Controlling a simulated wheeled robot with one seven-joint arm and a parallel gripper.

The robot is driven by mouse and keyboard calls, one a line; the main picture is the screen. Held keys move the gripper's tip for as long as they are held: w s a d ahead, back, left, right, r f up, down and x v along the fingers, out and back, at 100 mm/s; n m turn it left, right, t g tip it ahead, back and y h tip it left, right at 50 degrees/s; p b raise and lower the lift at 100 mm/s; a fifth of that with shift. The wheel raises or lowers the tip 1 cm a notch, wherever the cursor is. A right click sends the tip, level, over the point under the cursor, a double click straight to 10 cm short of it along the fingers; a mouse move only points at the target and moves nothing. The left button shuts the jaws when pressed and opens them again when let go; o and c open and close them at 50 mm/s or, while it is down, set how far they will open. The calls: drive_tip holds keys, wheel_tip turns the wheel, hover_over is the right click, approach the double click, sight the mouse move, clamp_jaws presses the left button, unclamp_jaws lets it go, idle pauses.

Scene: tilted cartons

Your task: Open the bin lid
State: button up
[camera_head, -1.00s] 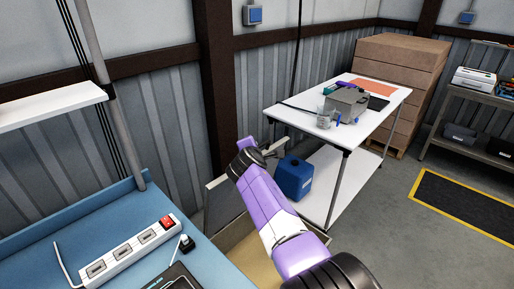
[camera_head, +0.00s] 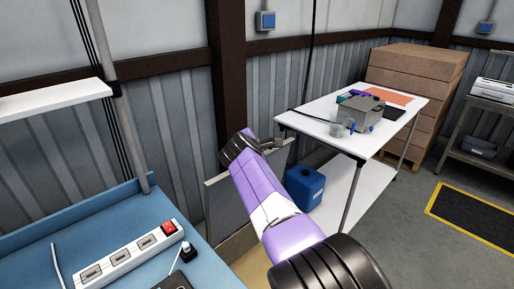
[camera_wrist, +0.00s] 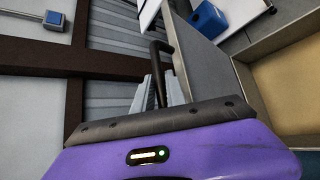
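The bin stands beyond the blue bench, low in the head view, with its tan inside (camera_head: 257,268) showing; the wrist view shows that open inside (camera_wrist: 288,85) at right. Its grey lid (camera_head: 222,212) stands raised, roughly upright, at the bin's far side; it also shows in the wrist view (camera_wrist: 203,62). A dark bent handle (camera_wrist: 155,62) juts from the lid. My gripper (camera_head: 270,144) is at the lid's upper edge. In the wrist view its grey fingers (camera_wrist: 160,93) lie on both sides of the handle and look closed on it. My arm hides part of the bin and lid.
The blue bench (camera_head: 105,215) with a power strip (camera_head: 115,252) is at left. A white table (camera_head: 352,112) with several items stands to the right, a blue canister (camera_head: 303,187) below it. A corrugated wall is close behind the lid. Open floor (camera_head: 415,240) lies at right.

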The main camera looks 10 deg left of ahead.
drive_tip(key=shift+o, duration=1.3)
drive_tip(key=shift+s+r, duration=0.1)
drive_tip(key=shift+r, duration=0.05)
drive_tip(key=p+v, duration=0.4)
drive_tip(key=v, duration=0.3)
drive_tip(key=shift+s, duration=0.25)
